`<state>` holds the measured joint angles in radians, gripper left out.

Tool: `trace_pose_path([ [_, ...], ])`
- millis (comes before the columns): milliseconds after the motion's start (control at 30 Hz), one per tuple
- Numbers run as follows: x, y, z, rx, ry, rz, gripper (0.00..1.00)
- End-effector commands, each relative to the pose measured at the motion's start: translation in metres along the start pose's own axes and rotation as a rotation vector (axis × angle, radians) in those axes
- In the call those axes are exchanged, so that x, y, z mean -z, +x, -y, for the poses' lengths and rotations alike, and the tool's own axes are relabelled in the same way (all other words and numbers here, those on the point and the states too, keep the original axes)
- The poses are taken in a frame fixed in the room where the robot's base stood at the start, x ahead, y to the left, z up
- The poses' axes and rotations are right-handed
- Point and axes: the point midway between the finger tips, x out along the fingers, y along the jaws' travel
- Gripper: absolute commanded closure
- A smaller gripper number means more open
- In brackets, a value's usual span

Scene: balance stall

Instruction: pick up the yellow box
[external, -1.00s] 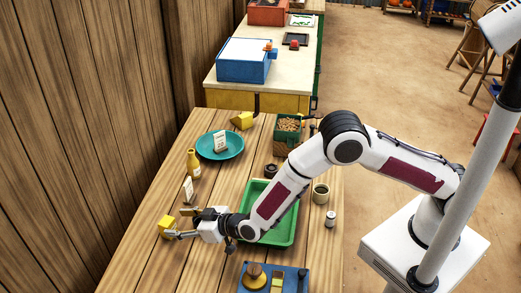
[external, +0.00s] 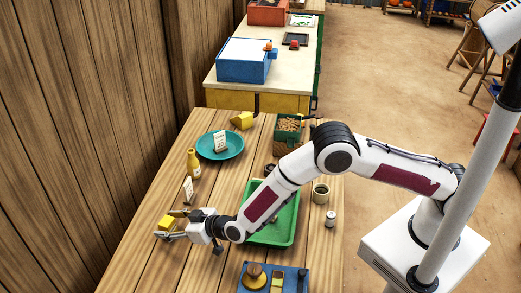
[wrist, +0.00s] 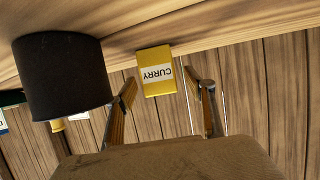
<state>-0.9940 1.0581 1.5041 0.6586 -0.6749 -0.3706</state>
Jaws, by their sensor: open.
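The yellow box (external: 166,222) stands near the left edge of the wooden table in the external view. In the wrist view the yellow box (wrist: 155,72) carries a white label reading CURRY, seen upside down, and lies between and ahead of the two fingers. My gripper (external: 176,224) is open and close to the box, with its fingers reaching toward it. In the wrist view my gripper (wrist: 165,88) has its fingers spread on both sides of the box, with gaps showing. The box's lower part is partly hidden by a finger in the external view.
A teal plate (external: 206,155) lies farther back. A green tray (external: 287,222) is under my arm, and a blue board (external: 252,284) is at the front. The wooden wall is left.

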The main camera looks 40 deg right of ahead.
Motion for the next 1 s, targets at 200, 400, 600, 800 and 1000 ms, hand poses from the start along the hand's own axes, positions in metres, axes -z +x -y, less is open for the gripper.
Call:
trace_pose_path([
  [200,-0.0004,0.0104,-0.0001,0.000,-0.001,0.001,0.46],
  [400,-0.0003,0.0117,-0.0001,0.000,0.000,0.001,0.46],
  [600,-0.0003,0.0116,-0.0002,0.000,0.000,0.001,0.46],
  [800,-0.0003,0.0115,-0.0002,0.000,0.000,0.001,0.54],
  [1000,-0.0003,0.0115,-0.0002,0.000,0.000,0.001,0.88],
])
